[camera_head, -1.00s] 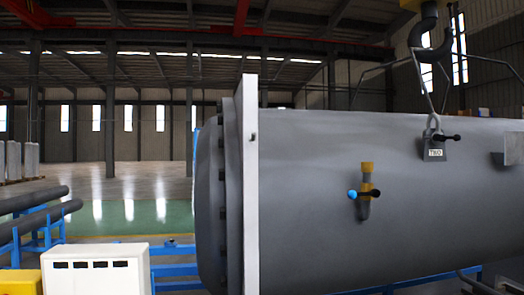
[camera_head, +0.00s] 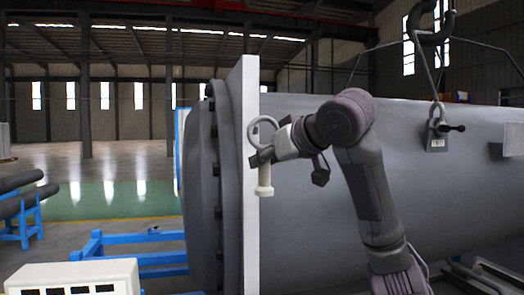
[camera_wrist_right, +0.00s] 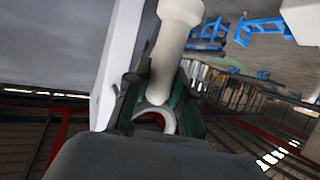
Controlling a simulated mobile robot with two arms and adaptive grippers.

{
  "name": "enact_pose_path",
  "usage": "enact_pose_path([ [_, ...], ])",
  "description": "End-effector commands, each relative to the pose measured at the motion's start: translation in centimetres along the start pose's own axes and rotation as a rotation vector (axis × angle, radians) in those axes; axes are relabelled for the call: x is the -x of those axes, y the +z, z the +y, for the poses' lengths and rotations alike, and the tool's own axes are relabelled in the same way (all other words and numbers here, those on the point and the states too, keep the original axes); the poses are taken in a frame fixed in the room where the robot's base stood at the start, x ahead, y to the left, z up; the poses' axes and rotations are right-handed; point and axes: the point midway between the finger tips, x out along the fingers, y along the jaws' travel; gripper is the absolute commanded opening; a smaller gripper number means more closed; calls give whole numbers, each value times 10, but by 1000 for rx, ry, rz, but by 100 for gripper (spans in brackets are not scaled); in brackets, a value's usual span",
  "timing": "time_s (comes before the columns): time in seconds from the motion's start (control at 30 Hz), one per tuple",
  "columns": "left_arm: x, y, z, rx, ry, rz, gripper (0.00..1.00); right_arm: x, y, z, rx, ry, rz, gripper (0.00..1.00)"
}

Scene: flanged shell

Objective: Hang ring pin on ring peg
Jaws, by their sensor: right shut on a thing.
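The ring pin is a pale cylinder (camera_head: 264,178) with a ring at its top, beside the white flange plate (camera_head: 243,200) of the big grey shell. My right gripper (camera_head: 262,157) is shut on it near the base of the ring. The ring stands up above the fingers and the pin hangs below them. In the right wrist view the pin (camera_wrist_right: 172,45) runs up from between the dark fingers (camera_wrist_right: 160,98). I cannot make out the ring peg now; the ring and gripper cover that part of the plate edge. My left gripper is not in view.
The grey shell (camera_head: 440,190) fills the right side. A lock with a dark handle (camera_head: 437,138) hangs on it below a crane hook (camera_head: 434,20). A white box (camera_head: 75,280) stands at lower left, near blue frames (camera_head: 120,250).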

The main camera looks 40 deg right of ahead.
Motion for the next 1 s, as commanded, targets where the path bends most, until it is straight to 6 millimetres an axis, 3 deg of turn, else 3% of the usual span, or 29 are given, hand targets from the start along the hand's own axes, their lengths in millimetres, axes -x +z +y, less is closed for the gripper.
enact_pose_path([
  [0.2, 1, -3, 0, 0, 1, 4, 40, 8, -6, 7, 0, 2, 0, 0],
  [1.0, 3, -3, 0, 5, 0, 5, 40, -33, -18, 24, -1, 2, 1, 0],
])
